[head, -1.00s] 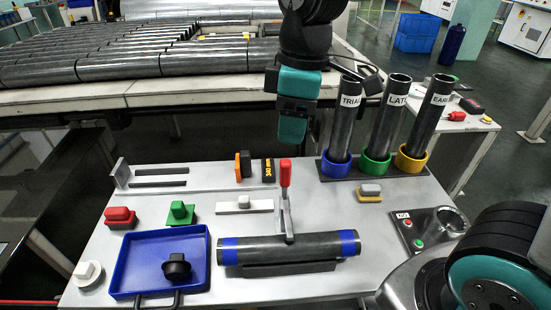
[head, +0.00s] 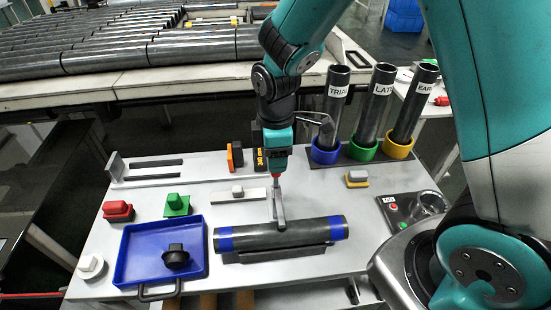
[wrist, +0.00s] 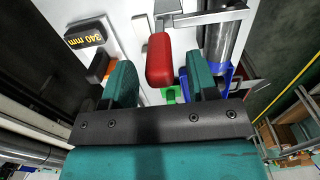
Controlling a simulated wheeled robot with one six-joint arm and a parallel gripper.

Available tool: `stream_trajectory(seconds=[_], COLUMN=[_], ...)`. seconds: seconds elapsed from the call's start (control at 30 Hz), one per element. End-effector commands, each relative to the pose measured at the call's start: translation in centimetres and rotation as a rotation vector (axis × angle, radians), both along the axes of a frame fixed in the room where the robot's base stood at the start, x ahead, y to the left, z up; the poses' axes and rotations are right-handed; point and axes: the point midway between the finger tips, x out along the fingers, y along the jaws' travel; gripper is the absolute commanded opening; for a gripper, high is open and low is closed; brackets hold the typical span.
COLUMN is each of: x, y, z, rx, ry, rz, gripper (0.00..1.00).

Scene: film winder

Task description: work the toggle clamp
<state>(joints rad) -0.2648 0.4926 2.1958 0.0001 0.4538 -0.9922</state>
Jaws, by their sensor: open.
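The toggle clamp (head: 278,208) stands behind the dark roll with its grey arm reaching down to the roll. Its red handle (wrist: 158,58) points up and is mostly covered by my gripper in the head view, with only a little red showing. My gripper (head: 277,168) is above the clamp, pointing down. In the wrist view the fingers (wrist: 161,82) are apart, with the red handle in the gap between them and space on both sides. The dark roll (head: 285,235) with blue end bands lies on a low cradle in front of the clamp.
A blue tray (head: 122,264) holding a black knob lies left of the roll. Three labelled tubes (head: 374,102) stand in coloured cups behind right. A 340 mm block (wrist: 87,33) is close to my gripper. A button panel (head: 394,207) is at the right.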

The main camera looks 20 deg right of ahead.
Motion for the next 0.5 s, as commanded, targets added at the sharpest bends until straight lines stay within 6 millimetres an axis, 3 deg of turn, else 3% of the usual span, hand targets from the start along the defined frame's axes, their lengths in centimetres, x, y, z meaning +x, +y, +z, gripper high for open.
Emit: stream_trajectory(seconds=[0.2,0.5], x=[0.0,0.0], y=[0.0,0.0], z=[-2.1,-2.5], rx=[0.000,0.001], ry=[0.001,-0.001], rz=[0.000,0.000], gripper=[0.53,0.53])
